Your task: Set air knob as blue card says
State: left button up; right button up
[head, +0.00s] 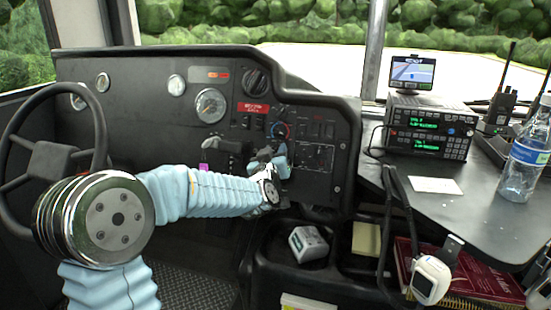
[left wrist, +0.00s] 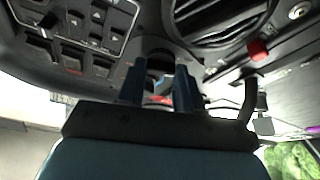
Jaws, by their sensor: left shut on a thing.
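The air knob (head: 281,130), dark with a red and blue ring around it, sits on the right half of the dashboard panel. My left gripper (head: 270,155) reaches up to it from below and hides part of it. In the left wrist view the two blue fingers of my left gripper (left wrist: 157,93) are closed around the knob (left wrist: 160,84), with bits of blue and red showing between them. Its exact pointer position is hidden. I cannot make out a blue card. A white card (head: 437,185) lies on the right counter. My right gripper is not in view.
The steering wheel (head: 52,147) stands at the left. On the right counter (head: 475,205) are a radio unit (head: 430,128), a small screen (head: 412,72) and a water bottle (head: 525,155). A tray (head: 270,270) with a white box (head: 308,243) lies below the panel.

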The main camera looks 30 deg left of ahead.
pick_arm(q)
jog(key=m+h+b, duration=0.1)
jog(key=m+b, duration=0.1)
jog(key=m, duration=0.1)
jog(key=m+t+h+b, duration=0.1)
jog(key=m+h+b, duration=0.1)
jog(key=m+b, duration=0.1)
jog(key=shift+a+f+m, duration=0.15)
jog(key=shift+a+m, duration=0.05)
jog(key=shift+m, duration=0.6)
jog(key=shift+m+h+b, duration=0.5)
jog(key=shift+b, duration=0.05)
jog(key=o, duration=1)
jog(key=shift+s, duration=0.1)
jog(key=shift+o, duration=0.2)
jog(key=s+d, duration=0.2)
jog(key=s, duration=1.1)
jog(key=shift+s+b, duration=0.35)
jog(key=shift+f, duration=0.1)
